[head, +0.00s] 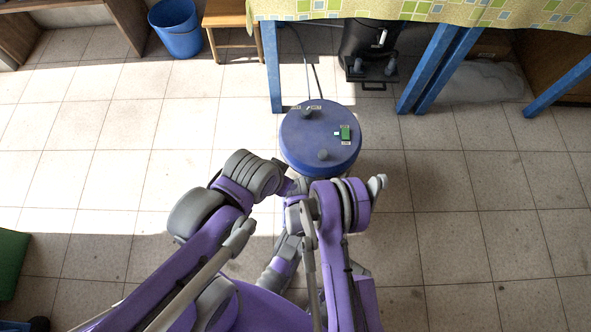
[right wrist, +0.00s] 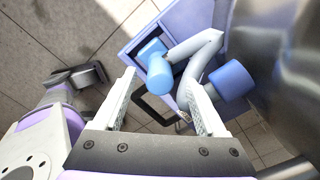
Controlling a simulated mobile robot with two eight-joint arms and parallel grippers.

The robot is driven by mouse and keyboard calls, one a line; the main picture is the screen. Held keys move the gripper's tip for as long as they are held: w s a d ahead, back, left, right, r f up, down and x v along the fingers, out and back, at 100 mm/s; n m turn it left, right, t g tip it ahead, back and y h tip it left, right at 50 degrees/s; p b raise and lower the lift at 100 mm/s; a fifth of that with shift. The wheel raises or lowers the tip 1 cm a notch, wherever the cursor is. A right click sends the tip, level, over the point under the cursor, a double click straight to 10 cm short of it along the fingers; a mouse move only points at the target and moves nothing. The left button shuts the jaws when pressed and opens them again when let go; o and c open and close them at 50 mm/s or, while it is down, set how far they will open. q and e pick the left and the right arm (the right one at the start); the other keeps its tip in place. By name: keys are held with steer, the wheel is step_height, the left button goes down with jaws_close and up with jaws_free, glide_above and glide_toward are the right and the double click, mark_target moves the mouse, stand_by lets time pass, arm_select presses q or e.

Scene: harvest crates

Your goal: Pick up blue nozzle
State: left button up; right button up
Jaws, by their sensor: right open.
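In the right wrist view, two blue cylindrical pieces sit on pale grey bent tubes; the left blue piece (right wrist: 155,68) lies ahead of the gap between my fingers, and the right blue piece (right wrist: 230,80) is beyond and right of my right finger. I cannot tell which one is the blue nozzle. My right gripper (right wrist: 160,103) is open and empty, its two pale ribbed fingers apart. In the head view, no blue nozzle can be made out, and my arms hide both gripper tips.
A large metallic cylinder (right wrist: 285,65) stands close at the right. A blue round-topped drum (head: 320,160) with a small green board stands ahead of my arms. A blue bucket (head: 178,42) and a cloth-covered table (head: 400,10) are farther back. Tiled floor is clear at right.

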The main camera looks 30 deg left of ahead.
jaws_close()
stand_by(0.5)
step_height(320, 180, up, 10)
steer(key=p, duration=0.2)
steer(key=shift+p, duration=0.3)
steer(key=c, duration=0.7)
jaws_free()
jaws_close()
